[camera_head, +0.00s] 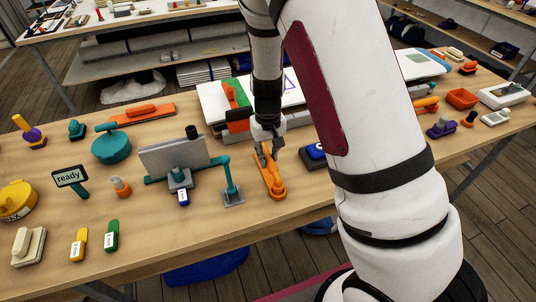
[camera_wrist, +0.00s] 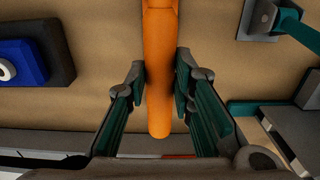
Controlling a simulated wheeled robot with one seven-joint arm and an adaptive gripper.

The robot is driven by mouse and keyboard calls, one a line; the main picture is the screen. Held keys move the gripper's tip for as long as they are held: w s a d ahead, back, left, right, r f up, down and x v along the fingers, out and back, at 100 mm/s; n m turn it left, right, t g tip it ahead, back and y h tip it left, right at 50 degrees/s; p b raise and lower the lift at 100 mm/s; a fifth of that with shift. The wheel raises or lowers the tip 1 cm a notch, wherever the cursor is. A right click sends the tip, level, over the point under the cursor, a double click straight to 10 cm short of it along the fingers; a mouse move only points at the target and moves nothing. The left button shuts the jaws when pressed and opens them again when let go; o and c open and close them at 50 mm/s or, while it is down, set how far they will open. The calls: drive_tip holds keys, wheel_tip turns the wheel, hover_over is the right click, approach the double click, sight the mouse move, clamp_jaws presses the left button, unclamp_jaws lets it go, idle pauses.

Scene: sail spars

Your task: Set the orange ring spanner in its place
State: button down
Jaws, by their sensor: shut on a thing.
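The orange ring spanner (camera_head: 270,176) is right of the middle of the table in the head view, its rounded ring end towards the front edge. My gripper (camera_head: 265,150) comes down from above on its far part. In the wrist view the spanner (camera_wrist: 160,45) runs as a straight orange bar between the two fingers of my gripper (camera_wrist: 160,80), which are closed on its sides. Its ring end is outside the wrist view. I cannot tell whether the spanner touches the table. No marked place for it is clearly visible.
A teal post on a grey base (camera_head: 233,196) stands close left of the spanner, joined to a grey panel (camera_head: 172,157). A dark block with a blue top (camera_head: 316,153) is close right. Books (camera_head: 212,103) lie behind. The table (camera_head: 262,232) is bare in front.

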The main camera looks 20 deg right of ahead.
drive_tip(key=shift+f, duration=0.35)
drive_tip(key=shift+f+b, duration=0.3)
drive_tip(key=shift+f, duration=0.05)
drive_tip(key=shift+f, duration=0.45)
drive_tip(key=c, duration=1.3)
unclamp_jaws()
wheel_tip(320, 180, up, 12)
drive_tip(key=shift+r, duration=0.1)
